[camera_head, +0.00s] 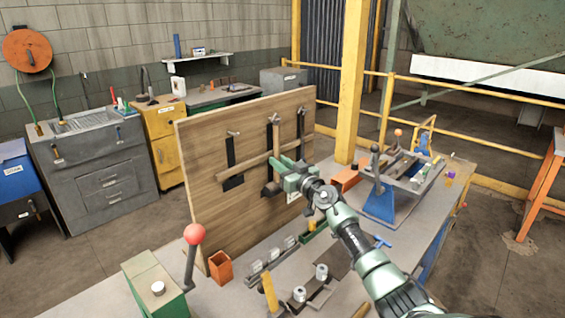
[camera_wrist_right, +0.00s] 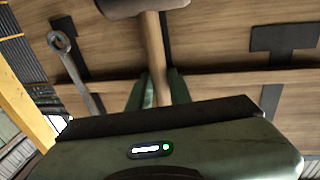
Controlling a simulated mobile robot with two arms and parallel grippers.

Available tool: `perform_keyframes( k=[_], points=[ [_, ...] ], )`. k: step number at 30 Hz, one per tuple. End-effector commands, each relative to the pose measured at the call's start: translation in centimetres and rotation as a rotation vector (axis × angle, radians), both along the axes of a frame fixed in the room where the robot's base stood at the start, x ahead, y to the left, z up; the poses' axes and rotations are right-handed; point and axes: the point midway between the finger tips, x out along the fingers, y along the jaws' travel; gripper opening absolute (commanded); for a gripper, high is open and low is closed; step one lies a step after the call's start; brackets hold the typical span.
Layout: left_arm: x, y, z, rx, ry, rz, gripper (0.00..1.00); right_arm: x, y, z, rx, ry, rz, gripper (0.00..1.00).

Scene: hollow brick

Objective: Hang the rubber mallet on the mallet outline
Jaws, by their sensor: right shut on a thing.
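The rubber mallet, with a dark head (camera_head: 270,189) and a wooden handle (camera_head: 277,142), is upright against the pegboard's front, head down. My right gripper (camera_head: 279,166) is shut on the handle, just above the head. In the right wrist view, the mallet (camera_wrist_right: 154,45) shows head up, with the handle between my fingers (camera_wrist_right: 157,88). A dark strip of an outline (camera_wrist_right: 166,40) shows behind the handle; the mallet hides most of it. A T-shaped black outline (camera_wrist_right: 285,38) is bare to one side; in the head view this outline (camera_head: 231,152) is left of the mallet. I cannot tell whether the handle touches its peg.
The wooden board (camera_head: 205,130) stands on the bench with a ledge across it. A wrench (camera_wrist_right: 76,72) hangs beside the mallet. A red-knobbed lever (camera_head: 194,234), an orange cup (camera_head: 220,268) and a blue-sided rack (camera_head: 380,205) stand on the bench.

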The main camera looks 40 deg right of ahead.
Motion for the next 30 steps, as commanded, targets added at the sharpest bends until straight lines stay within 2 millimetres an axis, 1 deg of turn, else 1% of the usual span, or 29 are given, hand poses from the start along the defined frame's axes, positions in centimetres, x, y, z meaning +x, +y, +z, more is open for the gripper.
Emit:
perform_keyframes(
  k=[1,9,10,11,12,30],
  points=[
    [-0.02,0.05,-0.02,0.000,0.000,0.000,0.36,0.14,0.29,-0.24,0.000,0.004,0.005,0.00],
    [-0.02,0.08,-0.03,0.001,0.001,0.000,0.36,0.17,0.38,-0.35,0.000,0.006,0.007,0.00],
    [-0.02,0.08,-0.03,0.001,0.001,0.000,0.36,0.17,0.39,-0.36,0.000,0.007,0.007,0.25],
    [-0.02,0.08,-0.03,0.001,0.001,0.000,0.36,0.17,0.40,-0.37,0.000,0.007,0.007,0.33],
    [-0.02,0.11,-0.03,0.001,0.001,0.000,0.36,0.18,0.43,-0.39,0.000,0.007,0.008,0.44],
    [-0.01,0.17,0.04,0.002,0.001,0.001,0.36,0.06,0.71,-0.76,0.004,0.013,0.013,0.45]
  ],
)
